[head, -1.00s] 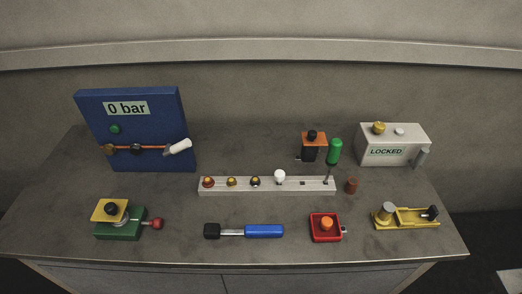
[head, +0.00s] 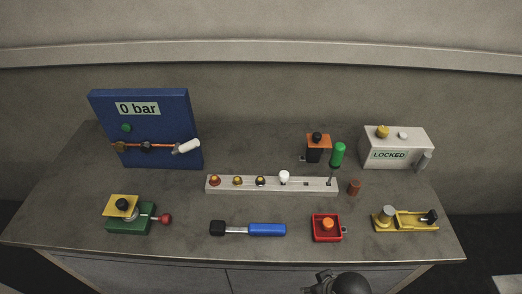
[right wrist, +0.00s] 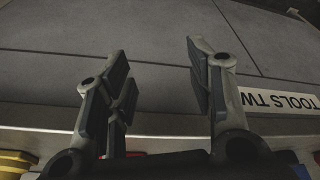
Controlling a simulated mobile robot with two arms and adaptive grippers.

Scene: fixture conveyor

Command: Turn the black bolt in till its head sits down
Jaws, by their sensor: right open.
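I cannot tell for sure which part is the black bolt. One round black head (head: 122,204) stands on a yellow plate (head: 113,211) over a green block (head: 140,217) at the front left. Another black head (head: 317,137) stands on an orange-topped dark block (head: 318,150) at the back. Threads are too small to see. My right gripper (right wrist: 157,65) is open and empty in the right wrist view, away from both heads. A dark part of my arm shows at the bottom of the head view. My left gripper is not in view.
A pale rail (head: 225,188) with several small fittings lies mid-bench. A blue-handled tool (head: 265,230), a red tray (head: 316,238) and a yellow clamp (head: 405,224) line the front. A blue panel (head: 180,118) and a white "LOCKED" box (head: 410,145) stand behind.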

